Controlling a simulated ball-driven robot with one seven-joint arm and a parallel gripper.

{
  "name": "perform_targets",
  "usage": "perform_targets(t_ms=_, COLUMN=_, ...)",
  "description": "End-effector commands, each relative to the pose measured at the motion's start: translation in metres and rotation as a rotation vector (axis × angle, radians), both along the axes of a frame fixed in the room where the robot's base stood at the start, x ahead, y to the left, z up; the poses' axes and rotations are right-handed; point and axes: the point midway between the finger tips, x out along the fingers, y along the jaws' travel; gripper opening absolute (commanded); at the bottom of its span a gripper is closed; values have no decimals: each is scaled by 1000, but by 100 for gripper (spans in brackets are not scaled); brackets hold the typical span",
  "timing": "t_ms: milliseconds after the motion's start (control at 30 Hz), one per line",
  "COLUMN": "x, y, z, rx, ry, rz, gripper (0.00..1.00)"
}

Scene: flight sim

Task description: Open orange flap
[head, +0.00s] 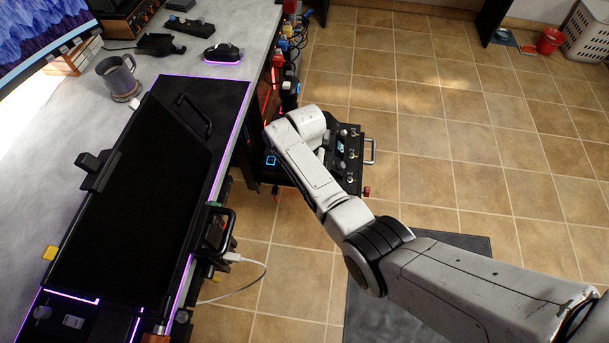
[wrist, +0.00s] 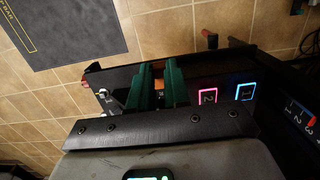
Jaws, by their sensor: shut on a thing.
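The orange flap (wrist: 159,86) shows as a small orange patch between the two green fingers of my gripper (wrist: 157,74) in the wrist view. The gripper is shut on it, with the fingers still some way apart around it. Most of the flap is hidden by the fingers and the hand. The flap is on a black panel box (wrist: 205,76), to the left of a pink-lit square and a blue-lit square. In the head view my arm reaches over this box and hides the flap and fingers. I cannot tell how far open the flap is.
The box has switches and a metal handle (head: 370,150) on its outer side. A desk (head: 232,75) with a dark screen (head: 130,200) stands at left. A white cable (head: 250,262) hangs below it. A dark mat (wrist: 70,35) lies on the tiled floor, largely clear at right.

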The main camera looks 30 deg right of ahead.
Motion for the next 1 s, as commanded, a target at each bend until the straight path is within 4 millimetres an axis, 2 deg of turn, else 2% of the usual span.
perform_targets(t_ms=300, x=1, y=-1, z=-1, rx=1, ry=-4, rz=-2, gripper=0)
perform_targets(t_ms=333, x=1, y=0, z=-1, rx=1, ry=-4, rz=-2, gripper=18)
perform_targets(t_ms=600, x=1, y=0, z=-1, rx=0, ry=-3, rz=-1, gripper=43)
perform_targets(t_ms=867, x=1, y=0, z=2, rx=0, ry=-1, rz=-1, gripper=43)
perform_targets(t_ms=1000, x=2, y=-1, z=16, rx=0, ry=-4, rz=-1, gripper=43)
